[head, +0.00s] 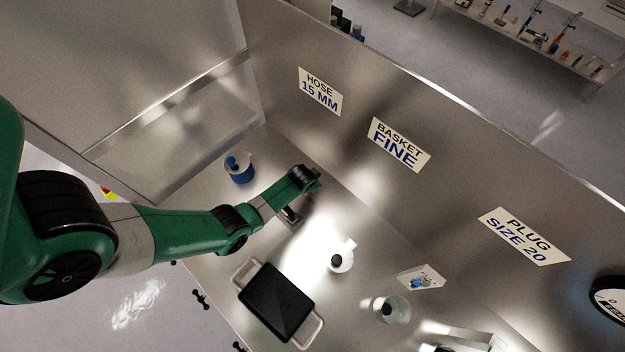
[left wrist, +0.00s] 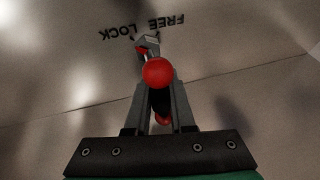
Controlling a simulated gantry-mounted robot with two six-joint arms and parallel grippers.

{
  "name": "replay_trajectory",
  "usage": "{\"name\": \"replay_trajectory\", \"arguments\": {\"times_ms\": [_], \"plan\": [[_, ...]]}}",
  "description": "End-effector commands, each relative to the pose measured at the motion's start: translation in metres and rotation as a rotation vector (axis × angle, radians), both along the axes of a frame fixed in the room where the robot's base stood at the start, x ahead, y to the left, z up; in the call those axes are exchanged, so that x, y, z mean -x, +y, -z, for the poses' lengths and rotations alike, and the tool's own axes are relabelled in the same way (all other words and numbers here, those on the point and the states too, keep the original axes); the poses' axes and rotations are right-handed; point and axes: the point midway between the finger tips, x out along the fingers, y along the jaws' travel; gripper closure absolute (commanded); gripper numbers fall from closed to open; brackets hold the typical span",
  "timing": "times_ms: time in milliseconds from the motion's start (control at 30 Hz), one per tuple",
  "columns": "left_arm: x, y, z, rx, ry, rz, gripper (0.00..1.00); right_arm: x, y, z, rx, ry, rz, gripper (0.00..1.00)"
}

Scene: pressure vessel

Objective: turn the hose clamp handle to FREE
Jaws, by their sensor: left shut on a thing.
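The hose clamp handle shows in the left wrist view, with a round red knob (left wrist: 158,72) and a grey metal part (left wrist: 148,41) just beyond it. My left gripper (left wrist: 160,98) is shut on the handle, its two grey fingers on either side just below the knob. More red shows between the fingers lower down. The upside-down words LOCK (left wrist: 118,32) and FREE (left wrist: 166,24) are on the panel behind. The metal part lies near the gap between the words. In the head view my left arm's end (head: 305,179) hides the clamp. My right gripper is out of view.
A blue-and-white container (head: 239,168) stands left of my left arm's end. A dark tray with light handles (head: 276,301) and round fittings (head: 341,260) are on the metal bench. The back wall carries the HOSE 15 MM (head: 320,91), BASKET FINE (head: 398,145) and PLUG SIZE 20 (head: 523,237) signs.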

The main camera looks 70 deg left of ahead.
Motion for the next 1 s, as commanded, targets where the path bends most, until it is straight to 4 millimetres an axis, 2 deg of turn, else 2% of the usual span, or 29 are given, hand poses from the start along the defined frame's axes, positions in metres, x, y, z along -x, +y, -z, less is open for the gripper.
{"name": "replay_trajectory", "arguments": {"times_ms": [367, 633, 1000], "plan": [[-0.0001, -0.0006, -0.0008, -0.002, 0.002, 0.115, 1.0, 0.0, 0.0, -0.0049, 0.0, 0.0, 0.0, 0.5], [-0.0015, -0.0027, -0.0004, -0.001, 0.0, 0.329, 1.0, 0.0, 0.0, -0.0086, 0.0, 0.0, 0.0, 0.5], [-0.0028, -0.0072, 0.0006, -0.001, -0.001, 0.679, 1.0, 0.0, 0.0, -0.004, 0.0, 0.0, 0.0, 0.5]]}}
